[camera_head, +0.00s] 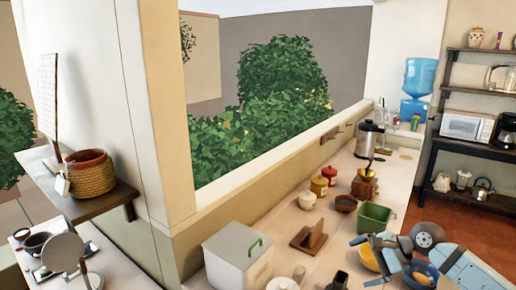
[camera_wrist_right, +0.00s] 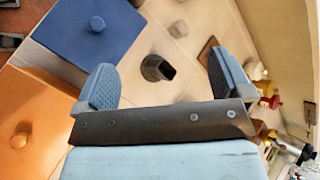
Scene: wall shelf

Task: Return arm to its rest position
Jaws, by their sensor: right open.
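My right arm comes in from the lower right in the head view, over the counter. My right gripper (camera_head: 366,262) has its two blue-grey fingers spread apart with nothing held between them. In the right wrist view the fingers of the right gripper (camera_wrist_right: 164,80) also stand wide apart. A small black object (camera_wrist_right: 157,68) shows beyond the gap, apart from both fingers. My left gripper is not in view.
A yellow bowl (camera_head: 370,257) and a green bin (camera_head: 374,218) are close to my right gripper. A white box (camera_head: 238,258) stands further left. The wall shelf (camera_head: 98,203) holds a woven pot (camera_head: 90,174). In the wrist view, blue (camera_wrist_right: 90,30) and orange (camera_wrist_right: 32,118) lids lie left.

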